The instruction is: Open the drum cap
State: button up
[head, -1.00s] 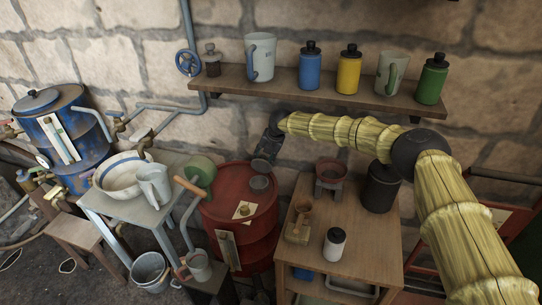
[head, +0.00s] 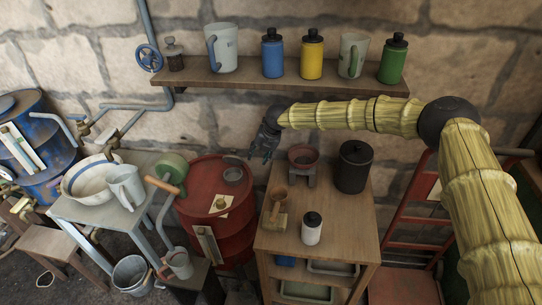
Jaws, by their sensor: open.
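The red drum (head: 196,189) stands left of the wooden table, its top facing up. A round grey cap (head: 233,174) sits on the right part of the drum's top. A paper tag (head: 219,205) with a small brass piece lies near the front of the top. My gripper (head: 258,155) is dark, points downward and is open. It is above and to the right of the cap, near the drum's back right rim, with nothing seen in it. I cannot tell its exact height above the drum.
The wooden table (head: 337,215) to the right holds a red-rimmed bowl, a black canister (head: 354,167) and a white bottle (head: 312,228). A shelf (head: 290,83) with mugs and bottles is above.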

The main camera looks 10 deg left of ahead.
jog(key=shift+s+d+r, duration=0.1)
jog(key=shift+s+d, duration=0.45)
jog(key=shift+s, duration=0.1)
